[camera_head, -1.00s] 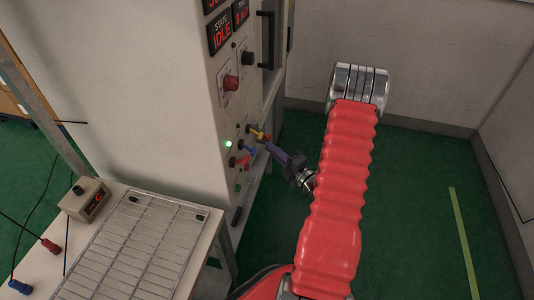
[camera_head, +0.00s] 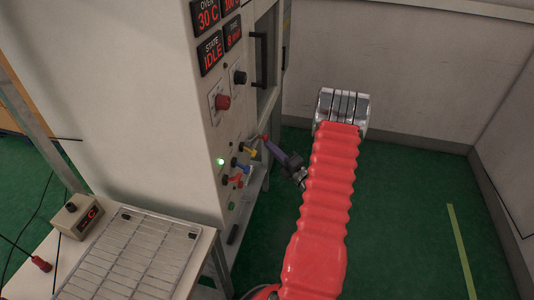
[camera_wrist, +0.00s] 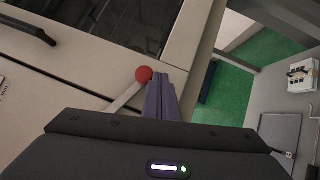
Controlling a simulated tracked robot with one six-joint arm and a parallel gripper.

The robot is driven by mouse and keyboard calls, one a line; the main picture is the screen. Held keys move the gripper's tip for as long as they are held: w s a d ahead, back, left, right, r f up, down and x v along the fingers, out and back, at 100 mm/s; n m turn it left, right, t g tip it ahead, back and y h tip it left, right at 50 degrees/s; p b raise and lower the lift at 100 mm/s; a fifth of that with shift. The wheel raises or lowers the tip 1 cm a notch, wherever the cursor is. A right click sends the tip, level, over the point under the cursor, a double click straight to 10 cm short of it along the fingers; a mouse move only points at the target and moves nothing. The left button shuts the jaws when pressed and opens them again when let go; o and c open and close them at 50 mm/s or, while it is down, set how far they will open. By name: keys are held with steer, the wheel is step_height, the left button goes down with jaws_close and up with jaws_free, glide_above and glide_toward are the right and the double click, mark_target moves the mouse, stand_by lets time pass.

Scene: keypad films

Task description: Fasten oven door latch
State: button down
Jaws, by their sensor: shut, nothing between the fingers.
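A pale lever with a red ball knob (camera_wrist: 144,73), which looks like the door latch, shows in the wrist view on the oven front. The lever slants down-left from the knob, and its lower end is hidden behind my gripper. My gripper (camera_wrist: 159,77) has purple fingers, shut and empty, just right of the knob. Whether they touch it I cannot tell. In the head view my gripper (camera_head: 266,140) is at the oven's front, low beside the panel. The oven (camera_head: 150,90) has a dark upright door handle (camera_head: 262,60).
The panel carries a red knob (camera_head: 222,102), a black knob (camera_head: 239,77) and yellow (camera_head: 247,149), blue and red levers close left of my gripper. A wire rack (camera_head: 130,255) and a control box (camera_head: 77,215) are on the bench at left. Green floor is clear at right.

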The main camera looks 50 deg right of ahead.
steer(key=shift+w+d+r, duration=0.25)
steer(key=shift+d+r, duration=0.2)
steer(key=shift+r, duration=0.3)
steer(key=shift+w+d+r, duration=0.2)
steer(key=shift+d+r, duration=0.25)
steer(key=shift+r, duration=0.3)
steer(key=s+d+f, duration=0.1)
steer(key=s+f, duration=0.8)
steer(key=shift+d+f, duration=0.3)
steer(key=shift+d, duration=0.05)
stand_by(0.3)
